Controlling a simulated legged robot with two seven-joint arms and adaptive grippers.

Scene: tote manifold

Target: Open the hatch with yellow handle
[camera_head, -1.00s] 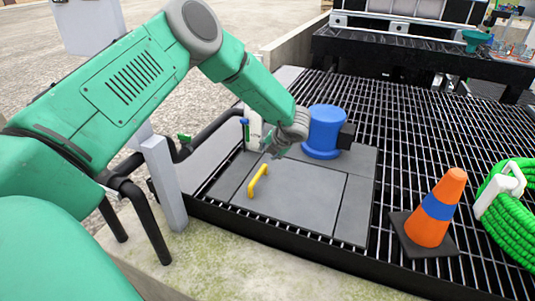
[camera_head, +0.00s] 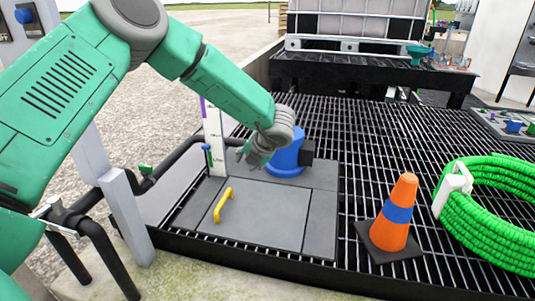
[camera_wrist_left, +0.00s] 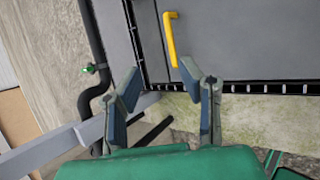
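The hatch (camera_head: 265,218) is a flat grey panel, closed and flush in the grating platform. Its yellow handle (camera_head: 223,205) stands on the left part of the panel. My left gripper (camera_head: 250,158) is in the air above and behind the handle in the head view, in front of the blue cylinder. In the left wrist view my left gripper (camera_wrist_left: 163,88) has its two fingers spread apart with nothing between them. There the yellow handle (camera_wrist_left: 170,40) is beyond the fingertips, near the top middle, apart from them. My right gripper is not in view.
A blue cylinder (camera_head: 286,160) stands behind the hatch. An orange cone (camera_head: 399,205) and a green hose coil (camera_head: 490,210) are to the right on the black grating (camera_head: 350,140). Black pipes (camera_head: 85,215) and a grey post (camera_head: 125,215) stand on the left.

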